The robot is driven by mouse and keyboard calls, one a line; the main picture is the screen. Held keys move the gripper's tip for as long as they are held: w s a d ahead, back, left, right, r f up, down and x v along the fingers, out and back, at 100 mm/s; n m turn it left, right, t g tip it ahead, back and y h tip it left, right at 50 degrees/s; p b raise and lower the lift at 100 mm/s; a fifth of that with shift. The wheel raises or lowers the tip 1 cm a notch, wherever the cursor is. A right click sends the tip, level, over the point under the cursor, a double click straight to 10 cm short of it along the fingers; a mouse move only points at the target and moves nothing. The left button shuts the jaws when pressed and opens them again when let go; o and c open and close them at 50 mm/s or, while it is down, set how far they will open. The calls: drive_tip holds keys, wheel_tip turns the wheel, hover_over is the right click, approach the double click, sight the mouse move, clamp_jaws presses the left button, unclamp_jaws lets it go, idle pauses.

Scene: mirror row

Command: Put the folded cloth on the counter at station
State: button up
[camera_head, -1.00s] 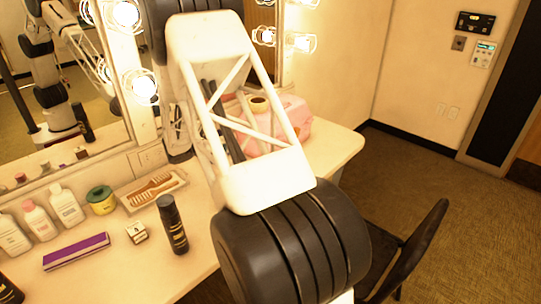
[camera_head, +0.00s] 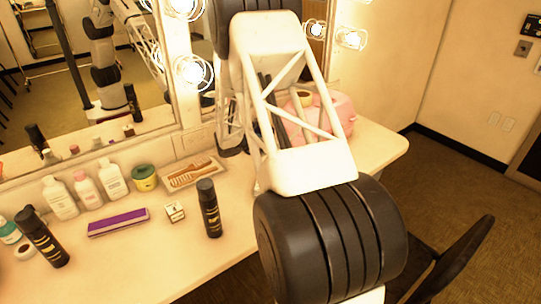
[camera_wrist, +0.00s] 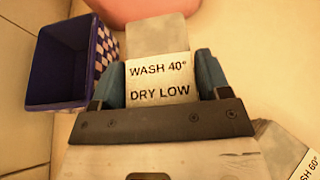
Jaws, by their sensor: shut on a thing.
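In the wrist view my gripper (camera_wrist: 160,85) is shut on a grey folded cloth (camera_wrist: 157,38) with a cream label reading "WASH 40° DRY LOW". The blue fingertips sit on either side of the label. A second grey piece (camera_wrist: 283,150) with a label reading "WASH 60°" lies at the lower right, partly cut off. In the head view my arm hides my gripper and the cloth. The counter (camera_head: 150,265) runs along the mirror. I cannot tell whether the held cloth touches a surface.
A dark blue checkered box (camera_wrist: 72,65) stands left of the cloth. A pink case (camera_head: 338,118) is behind my arm. Bottles (camera_head: 113,180), a purple block (camera_head: 118,222), a comb tray (camera_head: 193,174) and a black can (camera_head: 209,208) occupy the counter. A dark chair (camera_head: 450,262) stands at right.

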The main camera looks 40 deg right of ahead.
drive_tip(key=shift+f, duration=1.35)
drive_tip(key=shift+f, duration=1.85)
drive_tip(key=shift+f, duration=0.15)
drive_tip(key=o, duration=0.9)
drive_tip(key=shift+o, duration=0.2)
drive_tip(key=v, duration=1.2)
drive_tip(key=shift+a, duration=0.1)
